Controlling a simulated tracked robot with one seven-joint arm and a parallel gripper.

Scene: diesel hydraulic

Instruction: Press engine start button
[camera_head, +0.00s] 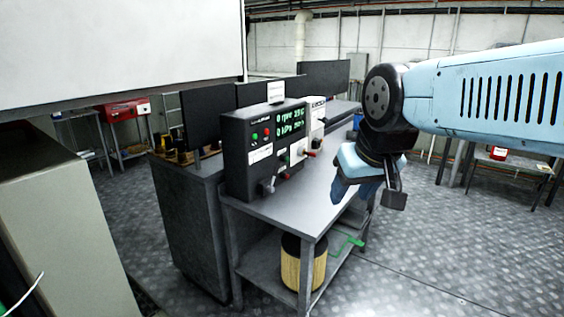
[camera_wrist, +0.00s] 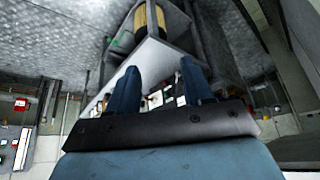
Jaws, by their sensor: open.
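A dark control box (camera_head: 265,148) stands on a grey metal bench (camera_head: 312,205) in the head view. Its front has a green digital display (camera_head: 291,121) and small green and red buttons (camera_head: 260,133) at the upper left. Which button is the engine start is too small to read. My gripper (camera_head: 372,196) is open and empty, to the right of the box and over the bench's right side, apart from the box. In the wrist view my gripper's two blue fingers (camera_wrist: 158,90) stand apart, with the bench (camera_wrist: 150,58) beyond them.
A yellow ribbed cylinder (camera_head: 303,264) with a dark top sits on the bench's lower shelf. Dark monitors (camera_head: 205,115) stand behind the box. A beige cabinet (camera_head: 62,230) fills the left foreground. A red unit (camera_head: 125,110) stands at the back left. The patterned floor at right is largely clear.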

